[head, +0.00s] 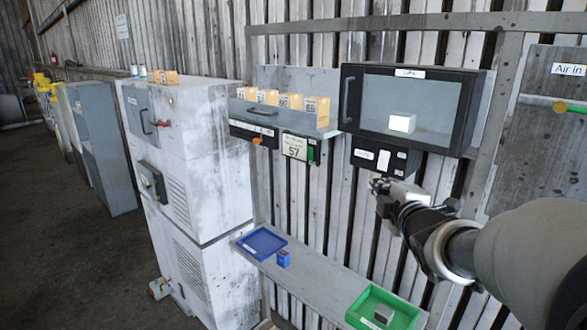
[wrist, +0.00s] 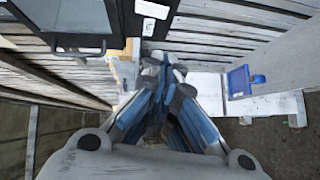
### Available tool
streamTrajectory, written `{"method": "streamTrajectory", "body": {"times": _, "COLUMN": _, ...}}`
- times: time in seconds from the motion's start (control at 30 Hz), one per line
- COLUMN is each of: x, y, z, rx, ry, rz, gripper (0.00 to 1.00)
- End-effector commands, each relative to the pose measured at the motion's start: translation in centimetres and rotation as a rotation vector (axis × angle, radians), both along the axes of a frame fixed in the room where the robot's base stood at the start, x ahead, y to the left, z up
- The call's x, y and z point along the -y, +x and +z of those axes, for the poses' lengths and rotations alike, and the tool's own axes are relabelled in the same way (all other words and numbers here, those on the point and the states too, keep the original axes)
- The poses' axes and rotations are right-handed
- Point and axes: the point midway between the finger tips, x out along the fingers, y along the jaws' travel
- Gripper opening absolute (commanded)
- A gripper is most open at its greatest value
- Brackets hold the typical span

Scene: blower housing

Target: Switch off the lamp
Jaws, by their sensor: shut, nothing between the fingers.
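A dark-framed cabinet (head: 410,105) with a clear front hangs on the slatted wall. A bright white block (head: 402,123) inside it looks lit; I cannot tell for sure that it is the lamp. A black control panel (head: 386,158) with white labels and small controls sits just below the cabinet. It also shows at the top of the wrist view (wrist: 150,18). My gripper (head: 378,185) is shut and empty, just below the panel in the head view. Its fingertips also show in the wrist view (wrist: 163,72). I cannot tell whether they touch the panel.
A shelf (head: 325,283) below carries a blue tray (head: 242,237), a small blue block (head: 284,258) and a green tray (head: 367,321) with a grey block. White machine housings (head: 190,150) stand further left.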

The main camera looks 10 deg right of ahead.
Motion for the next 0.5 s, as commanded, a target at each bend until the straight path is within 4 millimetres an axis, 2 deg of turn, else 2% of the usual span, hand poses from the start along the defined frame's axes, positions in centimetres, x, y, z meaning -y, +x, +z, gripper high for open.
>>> {"method": "streamTrajectory", "body": {"times": 0.3, "x": 0.7, "y": 6.9, "z": -0.8, "rx": -0.003, "ry": 0.002, "rz": 0.002, "gripper": 0.00}}
{"method": "streamTrajectory", "body": {"times": 0.37, "x": 0.9, "y": 8.0, "z": -0.9, "rx": -0.003, "ry": 0.001, "rz": 0.001, "gripper": 0.00}}
{"method": "streamTrajectory", "body": {"times": 0.5, "x": 2.8, "y": 9.0, "z": -1.2, "rx": -0.001, "ry": 0.001, "rz": -0.002, "gripper": 0.00}}
